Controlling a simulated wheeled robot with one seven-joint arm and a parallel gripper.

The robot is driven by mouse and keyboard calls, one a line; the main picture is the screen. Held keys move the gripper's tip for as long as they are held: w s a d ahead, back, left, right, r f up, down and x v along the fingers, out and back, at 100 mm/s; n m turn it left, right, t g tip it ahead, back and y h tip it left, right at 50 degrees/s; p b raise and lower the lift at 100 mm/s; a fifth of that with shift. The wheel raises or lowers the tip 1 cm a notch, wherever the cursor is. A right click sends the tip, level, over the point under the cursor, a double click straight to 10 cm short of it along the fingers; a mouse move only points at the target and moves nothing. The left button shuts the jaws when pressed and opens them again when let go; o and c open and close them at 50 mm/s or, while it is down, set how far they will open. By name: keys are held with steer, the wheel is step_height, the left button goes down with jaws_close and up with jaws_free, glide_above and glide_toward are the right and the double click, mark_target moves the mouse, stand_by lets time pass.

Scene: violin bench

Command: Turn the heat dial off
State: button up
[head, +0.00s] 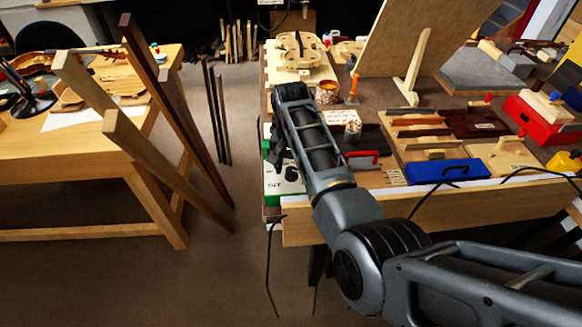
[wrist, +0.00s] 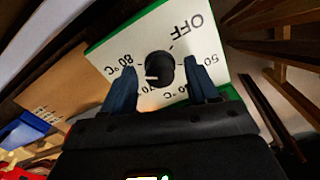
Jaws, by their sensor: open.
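The heat dial (wrist: 159,70) is a round black knob on a white panel (wrist: 108,48) with a green edge, seen in the wrist view. The panel carries the words OFF, 50, 70 and 80 °C. A pale pointer mark on the dial faces lower left, between the 70 and 80 labels and away from OFF. My gripper (wrist: 160,68) is open, with one blue finger on each side of the dial; I cannot tell whether either touches it. In the head view, the panel (head: 285,187) sits at the bench's front left corner, partly hidden by my arm.
The bench holds a violin body (head: 300,50), a jar (head: 327,92), a blue block (head: 445,171) and a red box (head: 541,120). Several wooden strips (head: 150,150) lean in the gap to the left, beside another wooden table (head: 70,210). A cable (head: 269,265) hangs at the bench front.

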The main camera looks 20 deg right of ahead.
steer(key=shift+f, duration=0.35)
steer(key=c, duration=1)
steer(key=shift+c, duration=0.2)
steer(key=shift+r+n, duration=0.1)
steer(key=shift+n, duration=0.2)
